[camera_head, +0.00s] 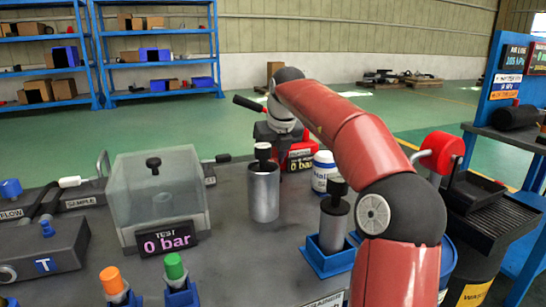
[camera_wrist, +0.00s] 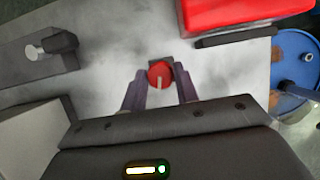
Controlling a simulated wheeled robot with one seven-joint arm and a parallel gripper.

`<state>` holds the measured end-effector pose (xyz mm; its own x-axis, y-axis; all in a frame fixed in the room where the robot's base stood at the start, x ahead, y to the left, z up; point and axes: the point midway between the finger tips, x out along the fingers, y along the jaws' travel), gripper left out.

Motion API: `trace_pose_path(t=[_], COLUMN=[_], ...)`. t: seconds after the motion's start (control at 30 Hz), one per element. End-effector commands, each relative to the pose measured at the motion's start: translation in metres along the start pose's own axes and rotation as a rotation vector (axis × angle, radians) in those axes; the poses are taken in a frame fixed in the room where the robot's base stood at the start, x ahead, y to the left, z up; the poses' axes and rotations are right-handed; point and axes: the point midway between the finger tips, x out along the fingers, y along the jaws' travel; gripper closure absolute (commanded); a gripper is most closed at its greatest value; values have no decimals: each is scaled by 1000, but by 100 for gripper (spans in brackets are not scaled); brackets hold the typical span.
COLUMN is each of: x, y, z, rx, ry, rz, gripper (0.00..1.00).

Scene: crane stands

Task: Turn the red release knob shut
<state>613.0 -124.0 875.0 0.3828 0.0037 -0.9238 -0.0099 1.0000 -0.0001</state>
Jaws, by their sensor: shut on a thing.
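The red release knob (camera_wrist: 160,75) shows in the wrist view as a small round red cap with a pale line on it. The line runs from near its centre towards the bottom of the picture. My gripper (camera_wrist: 160,72) has one finger on each side of the knob and is shut on it. In the head view my gripper (camera_head: 277,134) points down at the far side of the bench, behind a grey metal cylinder (camera_head: 264,192). The knob cannot be made out there. A red unit (camera_head: 303,152) reading "0 bar" stands just right of my gripper; a red block also shows in the wrist view (camera_wrist: 230,12).
On the bench (camera_head: 235,255) stand a clear box (camera_head: 155,190) with a "TEST 0 bar" display, a white jar (camera_head: 323,170), a dark-capped cylinder in a blue holder (camera_head: 328,255), and orange and green capped pieces (camera_head: 112,282). A blue drum (camera_wrist: 298,75) is at the wrist view's right.

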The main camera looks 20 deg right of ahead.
Motion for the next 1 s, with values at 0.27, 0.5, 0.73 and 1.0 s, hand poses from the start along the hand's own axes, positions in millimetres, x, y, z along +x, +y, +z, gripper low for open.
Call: trace_pose_path(t=[0.27,0.5,0.73,1.0], x=[0,0,0,0], y=[-1,-2,-2,-2], z=[0,0,0,0], rx=[-143,-199,-209,-209], ry=[0,0,-1,0], rz=[60,83,86,86], gripper=[93,93,93,63])
